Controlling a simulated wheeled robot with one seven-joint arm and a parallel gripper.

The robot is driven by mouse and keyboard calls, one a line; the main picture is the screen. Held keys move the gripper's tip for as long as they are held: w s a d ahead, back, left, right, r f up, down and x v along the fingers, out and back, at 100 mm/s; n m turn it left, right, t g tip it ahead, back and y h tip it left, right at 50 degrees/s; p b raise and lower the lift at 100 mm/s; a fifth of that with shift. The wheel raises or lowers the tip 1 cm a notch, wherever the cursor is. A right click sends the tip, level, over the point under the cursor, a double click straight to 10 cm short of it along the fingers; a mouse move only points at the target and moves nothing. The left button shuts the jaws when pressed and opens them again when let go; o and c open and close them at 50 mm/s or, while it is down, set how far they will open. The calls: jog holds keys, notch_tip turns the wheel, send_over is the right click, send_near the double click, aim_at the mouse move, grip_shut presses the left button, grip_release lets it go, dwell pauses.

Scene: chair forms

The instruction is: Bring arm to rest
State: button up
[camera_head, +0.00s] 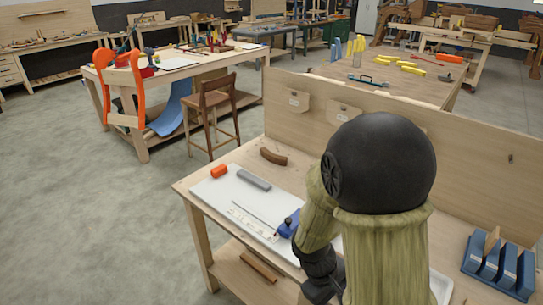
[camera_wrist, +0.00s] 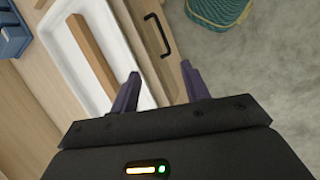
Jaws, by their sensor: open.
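My gripper (camera_wrist: 161,78) shows in the wrist view, with two dark purple fingers spread apart and nothing between them. It hangs over the front edge of the workbench, near a dark drawer handle (camera_wrist: 159,34). A white tray (camera_wrist: 68,50) with a wooden bar (camera_wrist: 92,55) in it lies to the left of the fingers. In the head view my bent arm stands in front of the workbench (camera_head: 185,187) and hides part of its top. The gripper's fingers cannot be made out there.
A white board (camera_head: 215,190) on the bench carries an orange block (camera_head: 219,171), a grey block (camera_head: 254,180) and a blue tool (camera_head: 288,224). A curved brown piece (camera_head: 273,156) lies behind. Blue holders (camera_head: 490,265) stand right. A teal basket (camera_wrist: 220,10) is on the floor. Open floor lies left.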

notch_tip(320, 180, up, 7)
jog(key=m+t+y, duration=0.3)
jog(key=m+y, duration=0.1)
jog(key=m, duration=0.3)
jog(key=shift+w+d+t, duration=0.2)
jog(key=shift+w+t, duration=0.15)
jog(key=shift+t, duration=0.05)
dwell(1.5)
